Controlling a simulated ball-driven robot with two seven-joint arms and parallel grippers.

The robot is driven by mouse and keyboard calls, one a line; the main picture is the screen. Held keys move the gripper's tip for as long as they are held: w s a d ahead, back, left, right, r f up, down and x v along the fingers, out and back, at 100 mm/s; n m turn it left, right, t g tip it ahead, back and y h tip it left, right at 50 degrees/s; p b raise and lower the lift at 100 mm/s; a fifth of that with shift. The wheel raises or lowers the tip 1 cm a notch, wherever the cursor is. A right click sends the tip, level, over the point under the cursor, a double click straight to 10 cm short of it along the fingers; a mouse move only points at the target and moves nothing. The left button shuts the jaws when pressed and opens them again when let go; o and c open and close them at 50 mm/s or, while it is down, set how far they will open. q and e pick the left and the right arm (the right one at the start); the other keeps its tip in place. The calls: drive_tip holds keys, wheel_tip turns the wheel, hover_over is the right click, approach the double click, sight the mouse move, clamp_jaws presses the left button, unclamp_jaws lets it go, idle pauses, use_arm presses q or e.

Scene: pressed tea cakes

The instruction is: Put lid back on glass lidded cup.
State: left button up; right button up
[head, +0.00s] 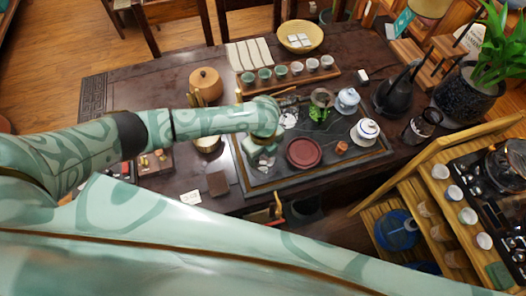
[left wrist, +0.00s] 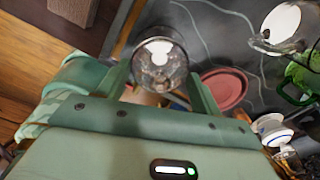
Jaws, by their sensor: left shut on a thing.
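My left gripper (left wrist: 160,78) is shut on a clear round glass piece (left wrist: 159,60) with a dark rim, held between the two fingers in the left wrist view. I cannot tell for certain whether this is the lid or the cup. In the head view my left gripper (head: 262,150) is over the left part of the tea tray, and its fingertips are hidden. A second clear glass vessel (left wrist: 281,27) with a white disc in it stands at the upper right of the left wrist view, apart from the gripper. My right gripper is not in view.
A row of small cups on a wooden board (head: 290,79) lies behind. A black kettle (head: 394,97) stands right.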

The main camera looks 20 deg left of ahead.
use_arm(q)
drive_tip(key=shift+p, duration=0.3)
drive_tip(key=shift+f, duration=0.1)
idle(1.3)
drive_tip(key=shift+p, duration=0.5)
drive_tip(key=o, duration=1.2)
drive_tip(key=shift+o, duration=0.2)
wheel_tip(320, 180, up, 7)
drive_tip(key=p, duration=0.7)
drive_tip(key=shift+p, duration=0.4)
